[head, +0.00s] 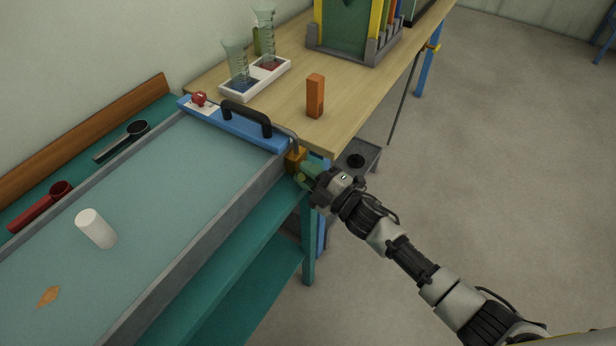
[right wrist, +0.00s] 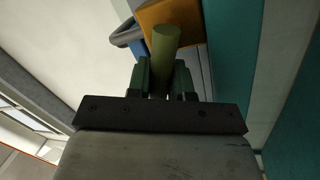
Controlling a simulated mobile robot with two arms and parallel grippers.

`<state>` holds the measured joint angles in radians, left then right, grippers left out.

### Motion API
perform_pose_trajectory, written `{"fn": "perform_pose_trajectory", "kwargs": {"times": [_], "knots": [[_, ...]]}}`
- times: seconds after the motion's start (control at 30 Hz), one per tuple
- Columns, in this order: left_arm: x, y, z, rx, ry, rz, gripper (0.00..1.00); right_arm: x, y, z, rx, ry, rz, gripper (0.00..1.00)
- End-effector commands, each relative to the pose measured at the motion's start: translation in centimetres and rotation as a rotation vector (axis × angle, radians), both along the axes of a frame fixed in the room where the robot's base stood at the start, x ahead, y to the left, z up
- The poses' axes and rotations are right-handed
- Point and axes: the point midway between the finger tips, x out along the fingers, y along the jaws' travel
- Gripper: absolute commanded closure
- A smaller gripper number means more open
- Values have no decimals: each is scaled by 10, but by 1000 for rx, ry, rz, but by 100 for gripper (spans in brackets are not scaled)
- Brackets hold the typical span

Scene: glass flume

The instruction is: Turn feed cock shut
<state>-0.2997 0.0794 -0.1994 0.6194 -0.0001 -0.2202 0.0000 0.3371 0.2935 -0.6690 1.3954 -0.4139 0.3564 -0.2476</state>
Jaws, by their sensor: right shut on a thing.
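My right gripper (head: 308,176) is at the cock, outside the flume wall. In the right wrist view its two green fingers (right wrist: 162,76) are on either side of the handle and shut on it. In the head view the fingers partly hide the handle. My left gripper is not in view.
The flume's grey wall (head: 190,262) runs down the left, above a teal frame. A blue bar (head: 225,128) with a black handle and red knob crosses its far end. A wooden table (head: 350,95) behind holds an orange block (head: 315,96) and beakers.

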Motion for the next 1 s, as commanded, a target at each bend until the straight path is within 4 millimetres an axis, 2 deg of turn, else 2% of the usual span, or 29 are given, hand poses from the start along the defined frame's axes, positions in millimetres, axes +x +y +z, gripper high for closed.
{"fn": "perform_pose_trajectory", "kwargs": {"times": [0.03,0.1,0.4,0.7,1.0], "knots": [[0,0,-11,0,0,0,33,-1,0,-7,-25,-37,1,100],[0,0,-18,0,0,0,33,-1,1,-10,-63,-87,1,100],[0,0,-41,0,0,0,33,-3,2,-16,-194,-264,1,100],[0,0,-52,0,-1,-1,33,-3,2,-18,-259,-355,2,100],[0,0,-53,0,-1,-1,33,-4,2,-18,-277,-378,1,100]]}}
